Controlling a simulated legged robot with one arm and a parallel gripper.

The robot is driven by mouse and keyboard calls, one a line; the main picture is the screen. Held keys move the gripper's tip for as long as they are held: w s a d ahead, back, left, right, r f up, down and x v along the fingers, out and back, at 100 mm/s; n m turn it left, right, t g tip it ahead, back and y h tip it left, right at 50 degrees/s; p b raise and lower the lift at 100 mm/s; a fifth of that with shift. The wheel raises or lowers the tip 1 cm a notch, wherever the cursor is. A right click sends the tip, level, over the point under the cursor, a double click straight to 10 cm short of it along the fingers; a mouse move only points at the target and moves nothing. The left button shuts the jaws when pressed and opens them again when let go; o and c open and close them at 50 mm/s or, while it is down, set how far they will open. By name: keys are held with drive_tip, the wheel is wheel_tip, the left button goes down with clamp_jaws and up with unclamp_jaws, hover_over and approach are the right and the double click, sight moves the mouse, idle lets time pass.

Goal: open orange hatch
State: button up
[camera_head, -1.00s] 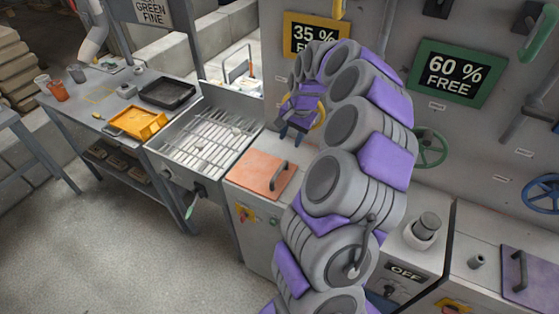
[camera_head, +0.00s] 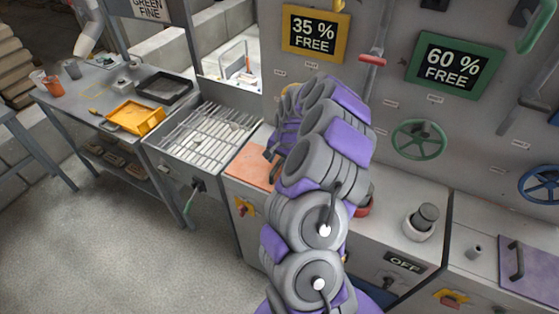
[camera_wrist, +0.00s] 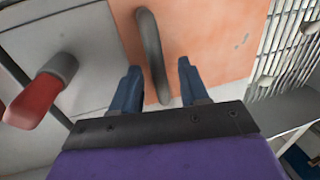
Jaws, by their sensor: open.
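The orange hatch (camera_head: 248,165) lies flat and closed on top of the grey cabinet in the head view, partly hidden by my arm. It fills the upper middle of the wrist view (camera_wrist: 205,45). Its dark bar handle (camera_wrist: 152,55) stands up from the hatch. My gripper (camera_wrist: 158,78) is open, with one blue finger on each side of the handle and gaps on both sides. In the head view my gripper (camera_head: 272,158) is over the hatch, mostly hidden by the arm.
A red-handled part (camera_wrist: 35,100) stands left of the hatch in the wrist view. A slatted grate (camera_head: 208,138) is left of the hatch. A yellow tray (camera_head: 135,117) sits on the side table. A purple hatch (camera_head: 530,265) is at far right.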

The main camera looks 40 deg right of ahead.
drive_tip(key=shift+f, duration=0.15)
drive_tip(key=shift+d+f, duration=0.1)
drive_tip(key=shift+d, duration=0.35)
drive_tip(key=c, duration=0.3)
drive_tip(key=shift+a, duration=0.2)
clamp_jaws()
